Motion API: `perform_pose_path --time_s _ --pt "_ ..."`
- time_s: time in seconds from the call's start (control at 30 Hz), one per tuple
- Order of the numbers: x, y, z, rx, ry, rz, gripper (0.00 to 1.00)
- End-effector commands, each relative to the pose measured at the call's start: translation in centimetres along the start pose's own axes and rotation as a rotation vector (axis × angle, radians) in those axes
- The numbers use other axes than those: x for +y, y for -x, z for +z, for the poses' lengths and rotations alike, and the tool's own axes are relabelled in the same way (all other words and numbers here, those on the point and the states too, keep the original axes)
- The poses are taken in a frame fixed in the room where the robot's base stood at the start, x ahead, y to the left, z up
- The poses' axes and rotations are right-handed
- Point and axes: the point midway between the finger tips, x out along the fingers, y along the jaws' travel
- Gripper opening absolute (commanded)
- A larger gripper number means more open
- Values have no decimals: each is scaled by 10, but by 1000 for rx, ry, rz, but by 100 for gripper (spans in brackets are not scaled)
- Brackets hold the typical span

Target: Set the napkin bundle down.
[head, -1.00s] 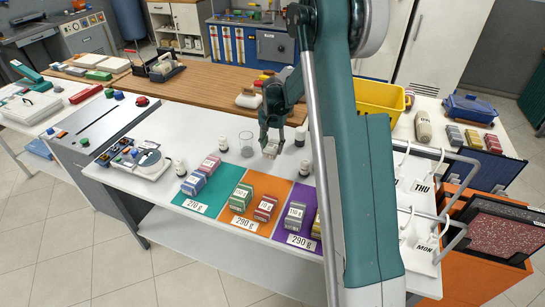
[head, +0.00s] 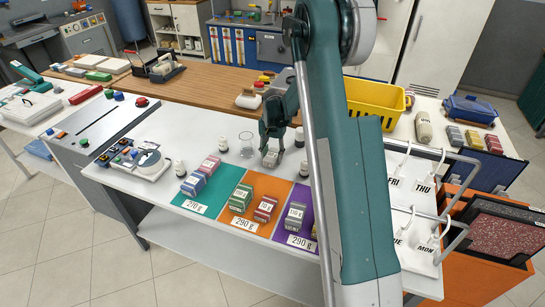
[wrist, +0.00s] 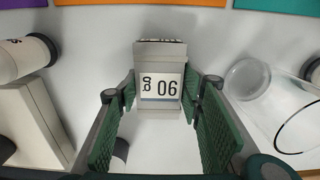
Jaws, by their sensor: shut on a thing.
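My gripper (head: 270,150) is over the white table behind the orange mat (head: 236,222). It is shut on a grey napkin bundle (head: 270,159). In the wrist view the bundle (wrist: 160,92) sits between the tips of the green finger pads, its white label reading 90 and facing the camera. The bundle is at or just above the white table top (wrist: 98,25); I cannot tell whether it touches. Other bundles stand on the mats: blue (head: 193,186) and pink (head: 209,167) on teal (head: 210,199), green (head: 241,197) and red (head: 265,209) on orange, grey (head: 293,217) on purple (head: 281,232).
A clear beaker (head: 246,145) stands left of my gripper, with a small dark-capped bottle (head: 223,146) further left. Another bottle (head: 299,137) stands at its right. A scale (head: 152,162) is at the table's left. Bare white table lies between the gripper and the mats.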

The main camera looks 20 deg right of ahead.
Motion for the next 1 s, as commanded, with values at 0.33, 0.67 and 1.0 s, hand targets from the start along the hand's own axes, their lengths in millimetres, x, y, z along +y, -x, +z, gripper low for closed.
perform_pose_path --time_s 0.33,0.67,1.0 --pt "0 -2 0 0 0 0 24" --pt "0 -3 0 0 0 0 52" --pt "0 0 0 0 0 0 52"
